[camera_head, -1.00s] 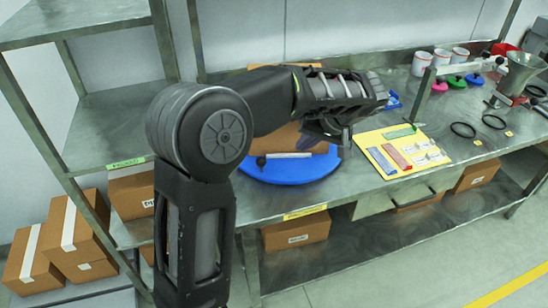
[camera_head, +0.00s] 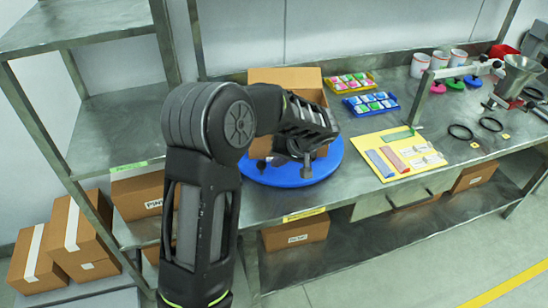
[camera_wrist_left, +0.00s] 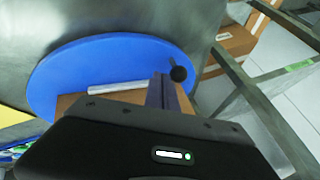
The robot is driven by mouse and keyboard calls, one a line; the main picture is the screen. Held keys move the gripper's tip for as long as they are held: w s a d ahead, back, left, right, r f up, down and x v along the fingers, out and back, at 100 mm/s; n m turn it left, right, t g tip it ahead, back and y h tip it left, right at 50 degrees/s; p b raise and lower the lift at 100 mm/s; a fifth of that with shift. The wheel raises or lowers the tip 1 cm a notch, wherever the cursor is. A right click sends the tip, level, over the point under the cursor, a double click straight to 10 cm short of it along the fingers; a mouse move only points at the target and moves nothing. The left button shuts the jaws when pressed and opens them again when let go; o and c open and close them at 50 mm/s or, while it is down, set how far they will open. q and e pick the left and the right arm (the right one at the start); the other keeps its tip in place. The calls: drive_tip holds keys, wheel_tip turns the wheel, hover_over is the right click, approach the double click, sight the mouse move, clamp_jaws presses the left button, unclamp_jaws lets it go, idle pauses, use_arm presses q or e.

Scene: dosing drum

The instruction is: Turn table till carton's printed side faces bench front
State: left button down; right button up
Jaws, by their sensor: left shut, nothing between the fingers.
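A brown open-topped carton (camera_head: 285,77) stands on the blue round turntable (camera_head: 328,163); my left arm covers much of it in the head view. I cannot make out its printed side clearly. The turntable (camera_wrist_left: 75,68) also shows in the left wrist view, with a dark round knob (camera_wrist_left: 178,74) near its rim, a pale bar and part of the carton (camera_wrist_left: 68,102). My left gripper (camera_head: 306,168) is shut and empty, pointing down in front of the carton, over the turntable's front right part. Whether it touches anything is hidden. My right gripper is not in view.
A yellow board (camera_head: 402,155) with coloured strips lies right of the turntable. Two trays of small coloured items, yellow (camera_head: 350,83) and blue (camera_head: 371,104), stand behind it. Shelving (camera_head: 110,115) stands at the left.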

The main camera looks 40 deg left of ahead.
use_arm(q)
drive_tip(key=shift+s+a+f, duration=0.15)
drive_tip(key=shift+s+a, duration=0.15)
drive_tip(key=shift+a, duration=0.25)
drive_tip(key=shift+s+a, duration=0.1)
drive_tip(key=shift+a, duration=0.1)
